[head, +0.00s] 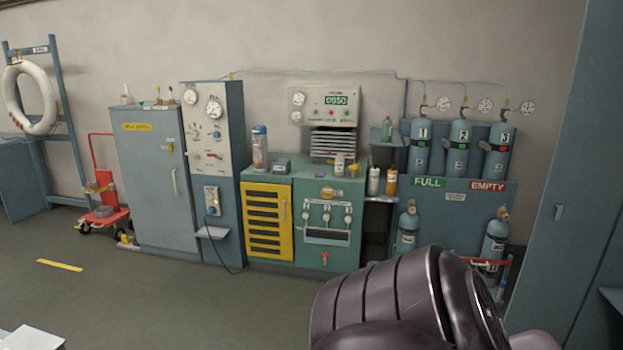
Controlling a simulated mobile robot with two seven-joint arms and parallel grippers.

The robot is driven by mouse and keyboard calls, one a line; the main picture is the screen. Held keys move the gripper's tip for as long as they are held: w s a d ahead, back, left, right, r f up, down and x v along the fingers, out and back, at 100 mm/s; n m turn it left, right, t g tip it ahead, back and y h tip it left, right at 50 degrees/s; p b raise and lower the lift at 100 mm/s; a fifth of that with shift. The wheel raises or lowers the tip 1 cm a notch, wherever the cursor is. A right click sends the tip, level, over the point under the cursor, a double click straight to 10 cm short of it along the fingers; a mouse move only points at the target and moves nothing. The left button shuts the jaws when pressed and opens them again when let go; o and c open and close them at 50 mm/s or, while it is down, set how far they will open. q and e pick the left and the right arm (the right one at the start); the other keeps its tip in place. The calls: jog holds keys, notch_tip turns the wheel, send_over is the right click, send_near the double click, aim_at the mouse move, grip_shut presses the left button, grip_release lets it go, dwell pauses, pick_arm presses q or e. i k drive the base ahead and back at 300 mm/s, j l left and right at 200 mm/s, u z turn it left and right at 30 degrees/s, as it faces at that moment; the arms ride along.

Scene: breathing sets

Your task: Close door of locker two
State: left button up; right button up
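I cannot make out a number two on any locker. A grey locker (150,190) with a yellow label stands at the left against the wall, and its door with a vertical handle looks shut. A tall blue-grey panel, which may be a locker or its door (565,170), fills the right edge, with a small handle or latch on it. It is cut off by the frame, so I cannot tell whether it is open. A dark purple link of my arm covers the lower right. Neither gripper is in view.
A gauge panel (213,130), a yellow slatted door (267,222) and a green cabinet (328,245) line the wall. A rack of numbered cylinders (462,205) stands right of them. A red trolley (103,215) is at the left. The floor at the left front is mostly clear.

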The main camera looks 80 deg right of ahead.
aim_at(562, 258)
jog(key=z, duration=1.45)
jog(key=l+z, duration=0.1)
jog(key=z, duration=0.35)
jog(key=i+z, duration=0.1)
jog(key=z, duration=0.4)
jog(key=l+z, duration=0.1)
jog(key=z, duration=0.35)
jog(key=i+z, duration=0.15)
jog(key=z, duration=0.3)
jog(key=i+z, duration=0.15)
jog(key=z, duration=0.3)
jog(key=i+z, duration=0.2)
jog(key=z, duration=0.3)
jog(key=i+j+z, duration=0.55)
jog(key=z, duration=0.2)
jog(key=i+j, duration=0.45)
jog(key=j, duration=0.2)
jog(key=z, duration=0.05)
